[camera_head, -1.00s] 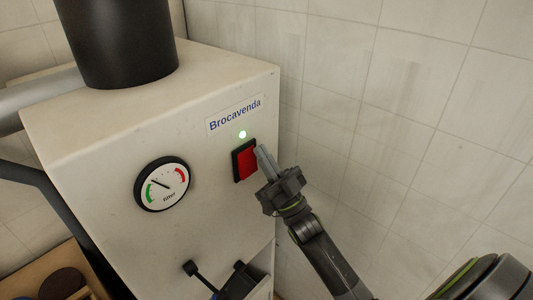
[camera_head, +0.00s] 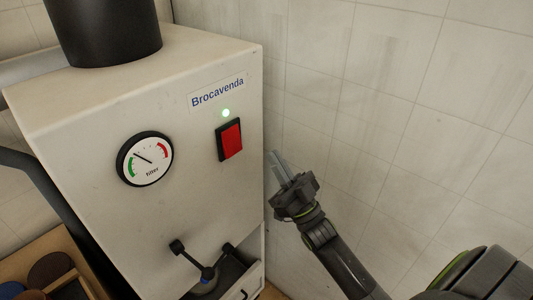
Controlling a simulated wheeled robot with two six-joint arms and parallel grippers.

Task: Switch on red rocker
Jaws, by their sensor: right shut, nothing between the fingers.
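The red rocker (camera_head: 230,140) sits in a black frame on the front of a white machine (camera_head: 90,110). A small light (camera_head: 225,113) above it glows green. My right gripper (camera_head: 276,158) is to the right of the rocker and a little lower in the picture, apart from it. Its fingers are shut with nothing between them and point up and to the left. The whole face of the rocker is in sight. My left gripper is not in view.
A black lever (camera_head: 192,262) juts out below. A wooden tray (camera_head: 88,275) with dark round pieces stands at lower left. A tiled wall (camera_head: 390,90) is on the right.

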